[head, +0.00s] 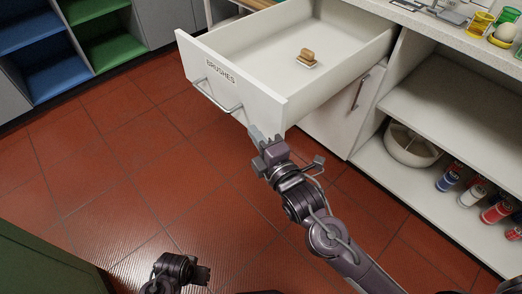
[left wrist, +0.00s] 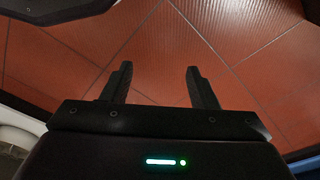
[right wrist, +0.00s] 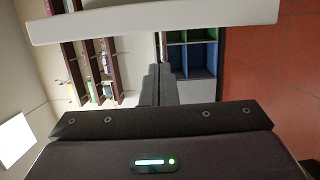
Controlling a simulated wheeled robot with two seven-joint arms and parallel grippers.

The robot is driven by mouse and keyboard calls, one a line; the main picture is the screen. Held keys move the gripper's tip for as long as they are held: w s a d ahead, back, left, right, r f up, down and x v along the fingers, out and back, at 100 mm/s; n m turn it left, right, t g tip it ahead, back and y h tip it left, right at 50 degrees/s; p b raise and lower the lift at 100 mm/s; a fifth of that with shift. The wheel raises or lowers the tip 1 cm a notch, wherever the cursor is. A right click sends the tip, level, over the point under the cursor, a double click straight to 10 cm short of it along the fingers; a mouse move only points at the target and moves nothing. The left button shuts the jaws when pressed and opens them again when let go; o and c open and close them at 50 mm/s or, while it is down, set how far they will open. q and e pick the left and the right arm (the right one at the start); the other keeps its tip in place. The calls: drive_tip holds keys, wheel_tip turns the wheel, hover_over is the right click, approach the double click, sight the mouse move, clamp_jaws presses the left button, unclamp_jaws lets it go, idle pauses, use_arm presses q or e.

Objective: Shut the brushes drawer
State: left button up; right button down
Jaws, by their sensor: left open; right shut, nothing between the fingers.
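The brushes drawer (head: 190,62) is white, pulled well out of the counter, with a label reading BRUSHES and a metal bar handle (head: 217,97) on its front. A small wooden brush (head: 307,57) lies inside it. My right gripper (head: 258,135) is shut and empty, by the lower right corner of the drawer front; whether it touches cannot be told. In the right wrist view its fingers (right wrist: 158,84) are together below a white panel edge. My left gripper (head: 203,275) is low over the floor at the bottom; its fingers (left wrist: 158,85) are apart and empty.
A white cabinet door (head: 343,112) is below the drawer. Open shelves at right hold a round bowl (head: 411,146) and several cans (head: 472,193). The counter top (head: 440,30) bears small items. Blue and green cubbies (head: 45,45) stand at upper left. The red tiled floor (head: 110,170) before the drawer is clear.

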drive_tip(key=shift+w+d, duration=0.75)
drive_tip(key=shift+d, duration=0.35)
